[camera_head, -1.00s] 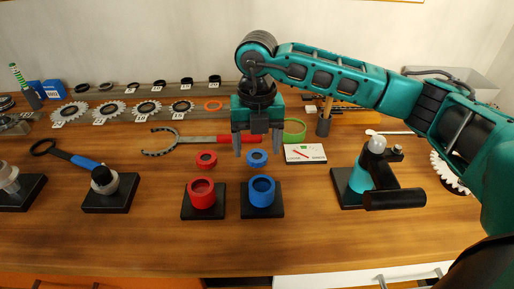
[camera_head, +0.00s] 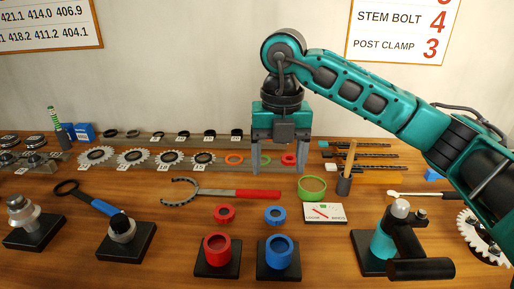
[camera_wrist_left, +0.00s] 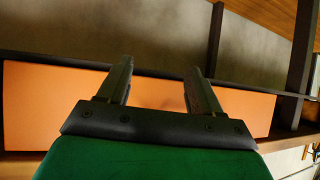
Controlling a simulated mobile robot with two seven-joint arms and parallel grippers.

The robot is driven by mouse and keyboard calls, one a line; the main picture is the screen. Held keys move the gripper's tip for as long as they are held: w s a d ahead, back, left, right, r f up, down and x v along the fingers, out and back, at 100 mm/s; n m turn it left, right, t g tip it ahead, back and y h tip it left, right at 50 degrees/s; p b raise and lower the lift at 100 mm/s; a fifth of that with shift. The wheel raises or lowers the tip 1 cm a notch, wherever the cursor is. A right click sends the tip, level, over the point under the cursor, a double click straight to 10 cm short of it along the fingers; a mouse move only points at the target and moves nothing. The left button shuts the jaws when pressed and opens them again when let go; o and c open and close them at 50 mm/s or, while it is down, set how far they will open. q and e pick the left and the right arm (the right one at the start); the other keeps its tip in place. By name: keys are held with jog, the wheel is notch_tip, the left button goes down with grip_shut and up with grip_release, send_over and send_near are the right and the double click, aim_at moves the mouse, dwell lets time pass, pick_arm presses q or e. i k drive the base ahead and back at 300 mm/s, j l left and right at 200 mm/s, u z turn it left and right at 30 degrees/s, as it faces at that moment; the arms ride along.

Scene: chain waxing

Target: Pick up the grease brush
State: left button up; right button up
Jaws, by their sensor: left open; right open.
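A light wooden handle (camera_head: 350,158) stands upright in a small dark cup (camera_head: 343,185), right of centre in the head view; it appears to be the grease brush, its lower end hidden in the cup. My right gripper (camera_head: 278,161) hangs fingers down to the left of the handle, open and empty, above the back part of the bench. A clear gap separates it from the handle. My left gripper (camera_wrist_left: 158,82) shows only in the left wrist view. It is open and empty, in front of an orange panel (camera_wrist_left: 50,110).
A green-rimmed round tin (camera_head: 312,188) and a white card (camera_head: 325,213) lie close to the cup. A red-handled wrench (camera_head: 245,194) lies below my right gripper. A teal tool on a black stand (camera_head: 385,245) is at the front right. Sprockets (camera_head: 97,155) line the back left.

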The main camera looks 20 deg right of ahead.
aim_at(352, 151)
jog(key=k, duration=1)
